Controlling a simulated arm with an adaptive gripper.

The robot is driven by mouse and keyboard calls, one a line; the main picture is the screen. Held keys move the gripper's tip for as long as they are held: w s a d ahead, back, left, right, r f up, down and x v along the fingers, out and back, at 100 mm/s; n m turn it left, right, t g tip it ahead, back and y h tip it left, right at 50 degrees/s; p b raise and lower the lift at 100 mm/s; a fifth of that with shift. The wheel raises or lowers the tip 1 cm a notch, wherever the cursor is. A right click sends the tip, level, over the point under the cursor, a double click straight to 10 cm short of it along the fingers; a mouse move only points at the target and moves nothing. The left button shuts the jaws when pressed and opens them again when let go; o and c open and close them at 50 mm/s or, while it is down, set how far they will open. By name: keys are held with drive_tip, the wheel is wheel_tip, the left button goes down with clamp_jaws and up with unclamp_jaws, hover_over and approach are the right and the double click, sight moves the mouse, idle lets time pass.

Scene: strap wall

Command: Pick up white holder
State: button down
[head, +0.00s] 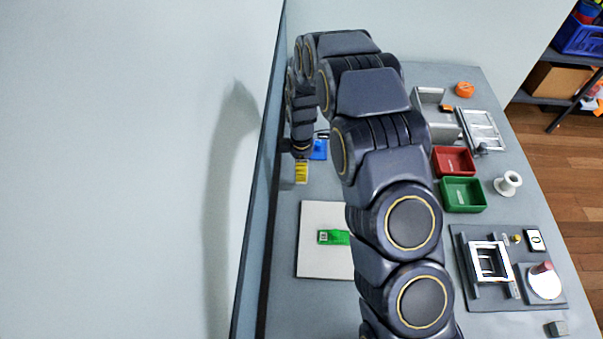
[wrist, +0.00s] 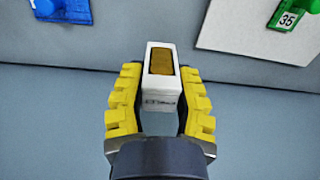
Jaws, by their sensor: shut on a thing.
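The white holder (wrist: 162,66) is a small white block with an amber inset on its top face and dark marking on its front face. It stands between the yellow fingers of my gripper (wrist: 160,100) in the wrist view. My gripper is shut on it, with one finger on each side. In the head view my gripper (head: 301,172) shows only as a small yellow patch beside the wall, and I cannot make out the holder there. I cannot tell whether the holder touches the surface below it.
A blue part (wrist: 62,8) lies at the upper left of the wrist view. A white board (head: 312,262) carries a green part (head: 328,237). The wall edge (head: 262,190) runs close by my gripper. Red (head: 454,172) and green trays (head: 463,208) stand to the right.

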drive_tip(key=s+d+r, duration=0.3)
drive_tip(key=s+r, duration=0.7)
drive_tip(key=s, duration=0.3)
drive_tip(key=shift+s+d, duration=0.25)
drive_tip(key=shift+d, duration=0.1)
